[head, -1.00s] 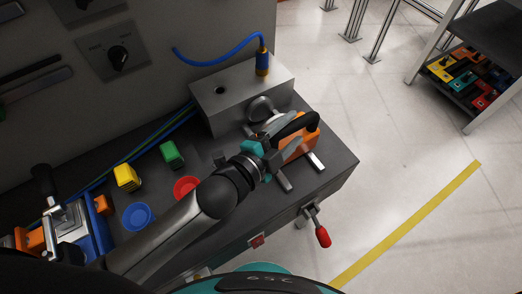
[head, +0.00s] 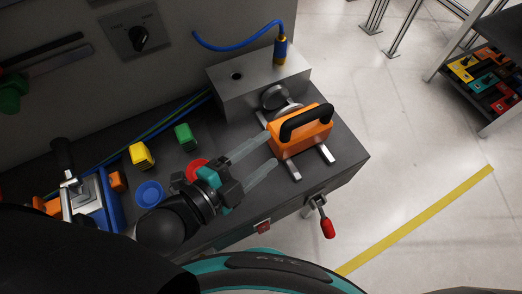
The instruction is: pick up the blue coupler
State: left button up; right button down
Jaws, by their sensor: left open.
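No part here is clearly marked as the coupler. Two blue candidates show: a blue plug with a gold band (head: 280,49), upright on the grey box at the end of a blue cable, and a round blue dish-like piece (head: 150,194) lying on the bench. My left gripper (head: 271,148) is open and empty, its two pale fingers spread and pointing right toward the orange unit. The blue plug is well above and beyond it; the round blue piece is behind it to the left. My right gripper is not in view.
An orange unit with black handle (head: 300,133) sits on metal rails. The grey box (head: 258,86) stands behind it. Yellow (head: 142,155) and green (head: 186,137) blocks and a red round piece (head: 196,170) lie on the bench. A blue fixture (head: 104,212) is at left.

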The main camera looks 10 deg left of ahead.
aim_at(281, 42)
jog(key=k+l, duration=0.1)
jog(key=k, duration=0.4)
jog(key=k+l, duration=0.1)
jog(key=k, duration=0.4)
